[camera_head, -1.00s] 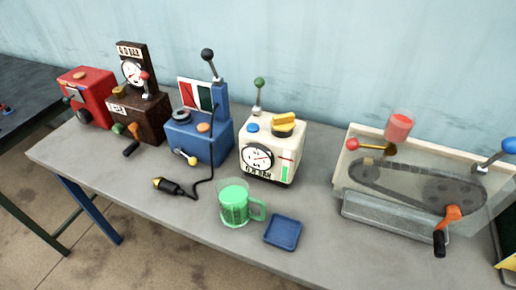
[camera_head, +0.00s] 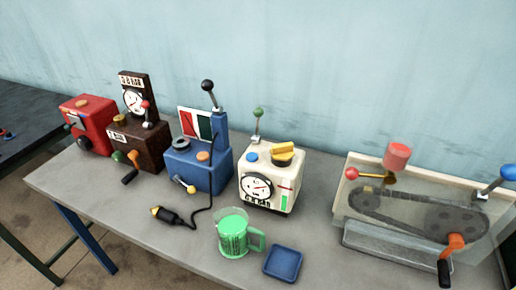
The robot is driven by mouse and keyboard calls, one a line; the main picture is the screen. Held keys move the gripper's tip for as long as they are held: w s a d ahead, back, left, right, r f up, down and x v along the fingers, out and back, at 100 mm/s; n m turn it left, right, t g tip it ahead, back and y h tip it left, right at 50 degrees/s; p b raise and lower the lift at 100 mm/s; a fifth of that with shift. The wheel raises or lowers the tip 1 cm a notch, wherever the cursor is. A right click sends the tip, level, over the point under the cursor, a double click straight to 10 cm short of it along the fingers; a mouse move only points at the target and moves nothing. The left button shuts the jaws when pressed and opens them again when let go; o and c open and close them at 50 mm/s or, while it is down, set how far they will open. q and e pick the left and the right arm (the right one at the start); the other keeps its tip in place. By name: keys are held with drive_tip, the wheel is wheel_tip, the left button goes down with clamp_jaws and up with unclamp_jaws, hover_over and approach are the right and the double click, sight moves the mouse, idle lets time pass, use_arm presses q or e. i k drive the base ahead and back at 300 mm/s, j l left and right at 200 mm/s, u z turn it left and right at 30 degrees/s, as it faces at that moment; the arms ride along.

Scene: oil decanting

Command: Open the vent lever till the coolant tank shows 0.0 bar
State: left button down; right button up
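A white box (camera_head: 268,180) that looks like the coolant tank stands at the middle of the bench. It has a round dial (camera_head: 257,187) and a small readout below it, too small to read surely. A yellow cap (camera_head: 282,153) and a blue button (camera_head: 252,157) sit on top, and a green level strip is on its right front. A lever with a green knob (camera_head: 258,113) stands upright at its back left; I cannot tell for certain that it is the vent lever. Neither gripper is in view.
A jug of green liquid (camera_head: 234,235) and a blue tray (camera_head: 283,263) stand in front of the white box. A blue machine (camera_head: 198,168), brown gauge box (camera_head: 138,145) and red box (camera_head: 88,124) are left. A belt-drive unit (camera_head: 420,205) is right. A black cable plug (camera_head: 168,216) lies front left.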

sight(258, 112)
drive_tip(key=i+j+u, duration=0.1)
drive_tip(key=j, duration=0.4)
drive_tip(key=j+u, duration=0.1)
drive_tip(key=j, duration=0.35)
drive_tip(key=i+j+u, duration=0.1)
drive_tip(key=j, duration=0.4)
drive_tip(key=i, duration=0.1)
